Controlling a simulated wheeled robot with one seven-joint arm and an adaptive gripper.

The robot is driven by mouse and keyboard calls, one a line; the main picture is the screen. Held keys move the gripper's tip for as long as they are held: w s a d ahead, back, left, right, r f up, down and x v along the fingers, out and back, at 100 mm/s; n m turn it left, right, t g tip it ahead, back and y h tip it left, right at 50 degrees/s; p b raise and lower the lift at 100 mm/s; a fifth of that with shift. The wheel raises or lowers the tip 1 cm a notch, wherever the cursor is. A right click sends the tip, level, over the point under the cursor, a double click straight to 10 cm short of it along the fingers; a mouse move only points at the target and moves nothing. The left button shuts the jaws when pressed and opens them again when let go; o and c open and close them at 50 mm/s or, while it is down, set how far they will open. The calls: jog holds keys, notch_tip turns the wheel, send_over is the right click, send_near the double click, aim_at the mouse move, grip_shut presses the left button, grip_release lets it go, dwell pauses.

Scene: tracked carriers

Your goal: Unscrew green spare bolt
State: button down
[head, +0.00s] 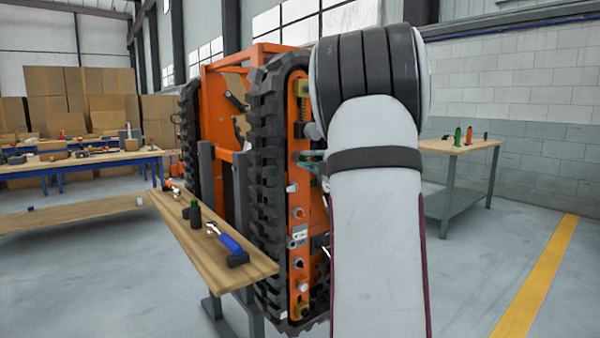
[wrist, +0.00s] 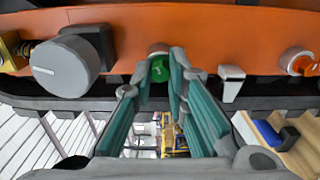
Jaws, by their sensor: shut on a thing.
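The green bolt (wrist: 158,67) sits at the orange side panel (wrist: 215,35) of the upright tracked carrier, near the top middle of the wrist view. My gripper (wrist: 162,80) has its two teal fingers on either side of the bolt, shut on it. The fingers and the bolt's own seat hide part of it. In the head view, my arm covers much of the carrier's right side, and only a little of my gripper (head: 314,160) shows beside the orange panel (head: 303,215). The bolt cannot be made out there.
A grey round knob (wrist: 62,68) and a white tab (wrist: 231,82) flank the bolt. An orange fitting (wrist: 297,61) is farther right. A narrow wooden bench (head: 205,245) holds a blue-handled hammer (head: 226,240). Another workbench (head: 465,147) stands right. Floor at right is clear.

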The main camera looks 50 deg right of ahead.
jog(key=shift+n+b, duration=0.65)
jog(key=shift+n, duration=0.05)
jog(key=n+b, duration=0.1)
jog(key=b, duration=0.1)
jog(key=shift+f+n+b, duration=0.1)
jog(key=shift+n+b, duration=0.2)
jog(key=n+b, duration=0.3)
jog(key=b, duration=0.2)
jog(key=shift+n, duration=0.4)
jog(key=n+b, duration=0.3)
jog(key=b, duration=0.1)
jog(key=shift+b, duration=0.4)
jog(key=shift+n+b, duration=0.55)
jog(key=shift+n, duration=0.25)
jog(key=shift+r, duration=0.2)
